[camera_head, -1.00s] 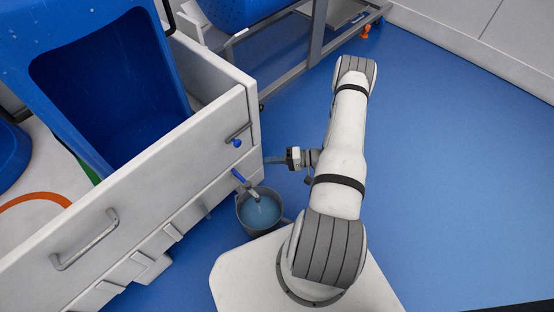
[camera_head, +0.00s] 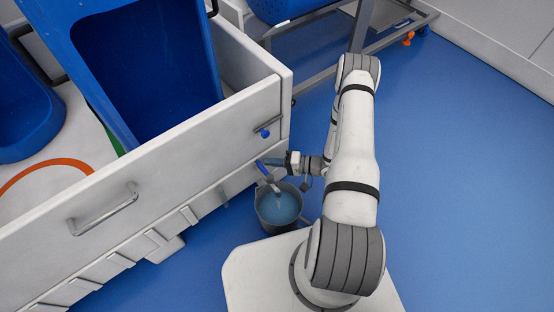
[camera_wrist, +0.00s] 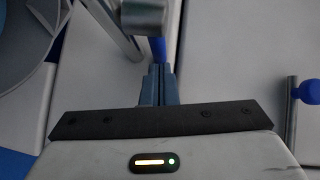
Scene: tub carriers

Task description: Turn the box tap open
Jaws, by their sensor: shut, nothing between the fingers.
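The box tap is a metal spout with a blue lever (camera_head: 261,166) low on the side of the large white box (camera_head: 135,197). A grey bucket (camera_head: 262,213) of bluish water stands on the floor under the spout, and a pale streak like running water shows below it. My gripper (camera_head: 271,160) is shut and empty, right beside the lever. In the wrist view, the closed fingertips (camera_wrist: 160,68) point at the blue lever (camera_wrist: 158,48), which is partly hidden behind the metal tap body (camera_wrist: 145,14). I cannot tell whether they touch.
A second blue knob (camera_head: 264,133) on a rod sits higher on the box side. The box has a metal handle (camera_head: 104,211) and holds a blue tub (camera_head: 150,75). A metal frame (camera_head: 340,45) stands behind. Blue floor (camera_head: 470,190) at the right is free.

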